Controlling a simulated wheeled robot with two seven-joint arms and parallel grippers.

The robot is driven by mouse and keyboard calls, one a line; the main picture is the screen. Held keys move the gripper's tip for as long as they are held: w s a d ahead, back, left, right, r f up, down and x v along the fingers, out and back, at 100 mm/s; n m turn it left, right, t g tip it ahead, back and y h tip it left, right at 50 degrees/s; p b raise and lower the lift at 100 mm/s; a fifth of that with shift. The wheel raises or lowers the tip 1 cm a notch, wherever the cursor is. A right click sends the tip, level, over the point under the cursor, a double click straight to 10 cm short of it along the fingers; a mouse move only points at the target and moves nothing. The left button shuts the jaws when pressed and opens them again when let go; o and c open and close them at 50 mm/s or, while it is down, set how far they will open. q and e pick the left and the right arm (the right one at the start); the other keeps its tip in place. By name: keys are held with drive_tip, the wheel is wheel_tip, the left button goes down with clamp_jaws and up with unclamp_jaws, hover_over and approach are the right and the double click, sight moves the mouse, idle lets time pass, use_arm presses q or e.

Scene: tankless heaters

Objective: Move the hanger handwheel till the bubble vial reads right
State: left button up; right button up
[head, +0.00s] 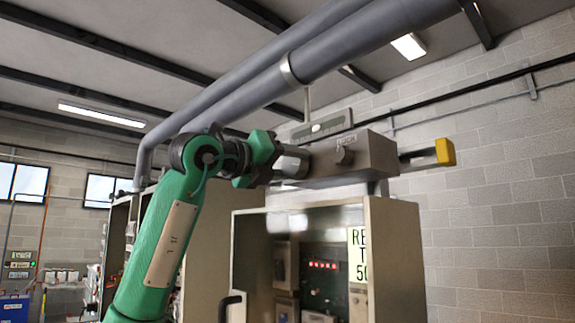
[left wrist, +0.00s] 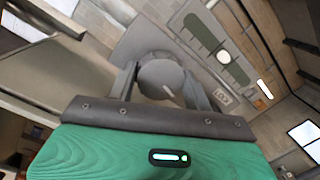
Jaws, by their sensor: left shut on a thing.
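A grey handwheel knob (head: 292,162) sticks out of the left end of a grey hanger box (head: 365,155) under the pipes. My left gripper (head: 283,163) is shut on this knob. In the left wrist view, the fingers (left wrist: 160,88) stand on both sides of the round handwheel (left wrist: 160,76), which carries a pale mark. The bubble vial (head: 318,127) is on a plate above the box. In the left wrist view, the vial (left wrist: 208,40) is a green strip with a white spot near its middle; the exact reading is hard to tell. My right gripper is not in view.
Two grey pipes (head: 330,50) run overhead, with a clamp and rod (head: 306,100) above the vial. A yellow-ended piece (head: 445,152) sticks out right of the box. An open cabinet (head: 391,260) stands below, with a sign (head: 358,265).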

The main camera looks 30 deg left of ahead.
use_arm(q)
drive_tip(key=o, duration=0.7)
drive_tip(key=shift+a, duration=0.1)
drive_tip(key=shift+s+f, duration=0.1)
drive_tip(key=shift+s, duration=0.15)
drive_tip(key=b+v, duration=0.5)
drive_tip(key=v, duration=0.8)
drive_tip(key=shift+s, duration=0.2)
drive_tip(key=shift+a, duration=0.1)
